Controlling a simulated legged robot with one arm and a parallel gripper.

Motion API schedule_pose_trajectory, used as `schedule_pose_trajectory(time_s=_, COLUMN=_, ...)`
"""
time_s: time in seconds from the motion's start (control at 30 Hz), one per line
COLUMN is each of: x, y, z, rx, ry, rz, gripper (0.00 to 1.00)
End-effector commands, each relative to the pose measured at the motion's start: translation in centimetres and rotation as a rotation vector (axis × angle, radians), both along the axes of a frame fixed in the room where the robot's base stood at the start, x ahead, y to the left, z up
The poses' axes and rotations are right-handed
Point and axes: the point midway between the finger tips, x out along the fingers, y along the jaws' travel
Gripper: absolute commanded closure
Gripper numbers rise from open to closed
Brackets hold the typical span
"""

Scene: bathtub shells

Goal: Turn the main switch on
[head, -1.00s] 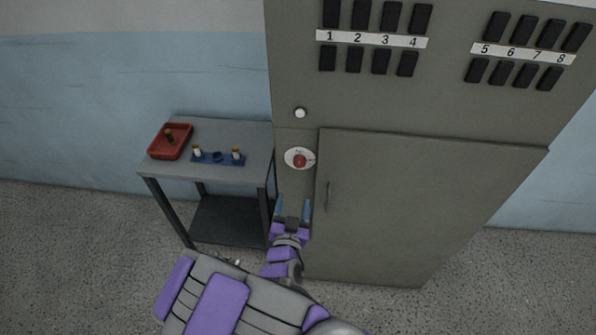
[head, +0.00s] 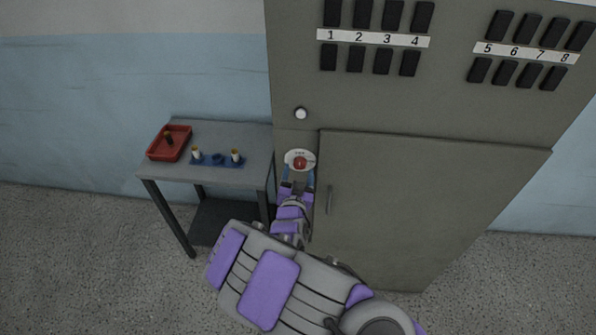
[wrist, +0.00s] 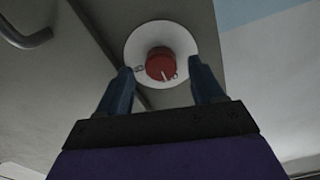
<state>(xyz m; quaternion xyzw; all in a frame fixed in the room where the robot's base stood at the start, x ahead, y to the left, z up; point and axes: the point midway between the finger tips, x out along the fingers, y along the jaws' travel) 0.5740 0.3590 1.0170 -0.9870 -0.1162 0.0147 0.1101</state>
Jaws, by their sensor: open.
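The main switch is a red knob (head: 299,163) on a round white plate (head: 291,155), on the front of the grey cabinet, left of its door. My gripper (head: 298,176) is just below the knob in the head view. In the wrist view the red knob (wrist: 160,65) shows beyond and between the fingertips, with a white pointer mark at its lower right. The white plate (wrist: 136,45) surrounds it. My gripper (wrist: 162,78) is open, its two blue fingers to either side of the knob.
The cabinet door (head: 430,200) has a handle (head: 330,199) close to the right of my arm. A white round button or lamp (head: 301,113) sits above the switch. At left, a table (head: 233,175) holds a red tray (head: 183,153) and a blue holder (head: 217,160).

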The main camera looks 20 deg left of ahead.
Motion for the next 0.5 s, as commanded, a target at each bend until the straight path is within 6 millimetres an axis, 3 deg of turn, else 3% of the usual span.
schedule_pose_trajectory(time_s=0.2, x=1.6, y=0.4, z=0.1, rx=0.005, ry=-0.002, rz=-0.001, gripper=0.33)
schedule_pose_trajectory(time_s=0.5, x=1.8, y=0.5, z=0.1, rx=0.001, ry=-0.002, rz=0.001, gripper=0.33)
